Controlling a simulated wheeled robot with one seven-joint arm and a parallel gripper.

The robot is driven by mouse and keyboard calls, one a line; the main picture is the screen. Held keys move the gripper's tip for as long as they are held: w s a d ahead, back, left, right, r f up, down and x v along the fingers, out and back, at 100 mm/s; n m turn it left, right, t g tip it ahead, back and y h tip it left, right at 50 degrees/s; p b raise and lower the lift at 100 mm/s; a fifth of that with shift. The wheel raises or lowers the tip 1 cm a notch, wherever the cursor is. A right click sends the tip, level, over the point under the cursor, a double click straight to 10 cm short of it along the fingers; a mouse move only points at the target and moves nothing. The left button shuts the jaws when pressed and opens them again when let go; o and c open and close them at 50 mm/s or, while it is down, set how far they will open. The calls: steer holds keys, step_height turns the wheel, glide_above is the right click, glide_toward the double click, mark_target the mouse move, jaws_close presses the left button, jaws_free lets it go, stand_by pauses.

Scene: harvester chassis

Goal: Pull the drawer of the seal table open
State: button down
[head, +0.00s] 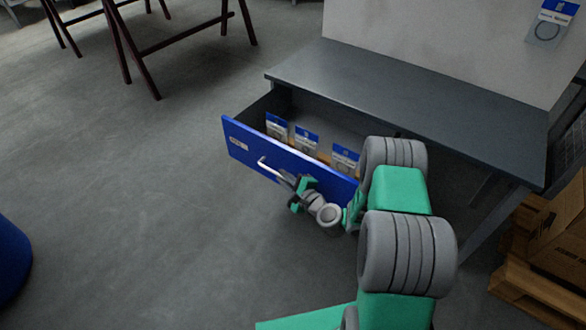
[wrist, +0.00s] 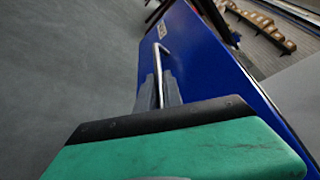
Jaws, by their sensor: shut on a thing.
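The seal table (head: 400,85) has a dark grey top. Its blue-fronted drawer (head: 240,144) stands well open, with several blue-and-white packets (head: 306,140) upright inside. A metal bar handle (head: 268,168) runs along the drawer front. My gripper (head: 293,184) is shut on the handle near its right end. In the wrist view the handle (wrist: 158,65) runs up from between the fingers (wrist: 159,92), beside the blue drawer front (wrist: 195,60). The finger tips are partly hidden by my gripper's body.
A white panel with a blue-and-white packet (head: 551,22) rises behind the table. Cardboard boxes (head: 560,225) on a wooden pallet (head: 535,290) stand at the right. A blue round container (head: 10,260) is at the left edge. Floor left of the drawer is clear.

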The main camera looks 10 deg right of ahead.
steer(key=shift+s+a, duration=1.1)
steer(key=shift+a, duration=0.25)
steer(key=c, duration=1.8)
jaws_free()
steer(key=shift+a, duration=0.1)
steer(key=shift+o, duration=0.2)
steer(key=p+v, duration=0.1)
steer(key=v, duration=0.6)
steer(key=shift+s+d+p, duration=0.25)
steer(key=shift+s+p, duration=0.05)
steer(key=shift+s, duration=0.05)
